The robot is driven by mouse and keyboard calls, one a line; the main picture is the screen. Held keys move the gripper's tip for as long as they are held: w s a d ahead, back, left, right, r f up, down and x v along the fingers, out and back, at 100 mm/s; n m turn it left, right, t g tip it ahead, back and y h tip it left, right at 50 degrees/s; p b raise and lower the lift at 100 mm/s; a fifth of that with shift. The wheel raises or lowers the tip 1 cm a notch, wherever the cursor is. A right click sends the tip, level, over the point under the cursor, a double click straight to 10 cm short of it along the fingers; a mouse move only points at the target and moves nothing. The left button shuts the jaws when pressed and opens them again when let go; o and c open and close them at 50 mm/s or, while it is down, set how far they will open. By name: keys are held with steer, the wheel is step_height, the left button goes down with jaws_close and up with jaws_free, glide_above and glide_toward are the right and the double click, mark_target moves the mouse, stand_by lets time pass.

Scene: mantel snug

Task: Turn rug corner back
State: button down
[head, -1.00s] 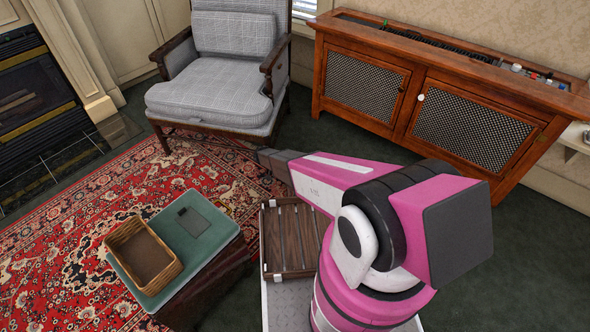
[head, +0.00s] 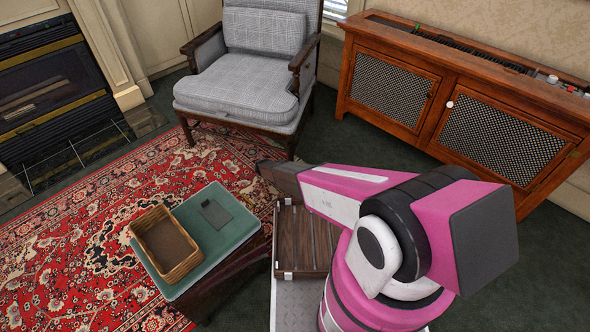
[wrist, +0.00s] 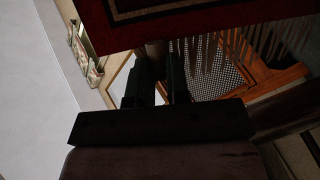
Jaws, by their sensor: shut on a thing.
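The red patterned rug (head: 90,240) lies on the dark floor in the head view. Its right end near the armchair is partly hidden behind my arm. My gripper (head: 264,170) is at the end of the arm, above the rug's right part, in front of the armchair. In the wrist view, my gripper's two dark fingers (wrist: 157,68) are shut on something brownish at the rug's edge. A dark red, bordered piece of the rug (wrist: 200,8) with hanging fringe fills the top there. The exact grip is too dark to make out.
A grey armchair (head: 240,85) stands at the rug's far edge. A green-topped chest (head: 230,235) with a wicker basket (head: 165,245) stands on the rug. A wooden cabinet (head: 440,70) is at the right wall, a fireplace (head: 50,90) at the left.

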steer(key=shift+s, duration=0.1)
steer(key=c, duration=1.1)
jaws_free()
steer(key=w+a, duration=0.1)
steer(key=a, duration=0.9)
steer(key=shift+a, duration=0.4)
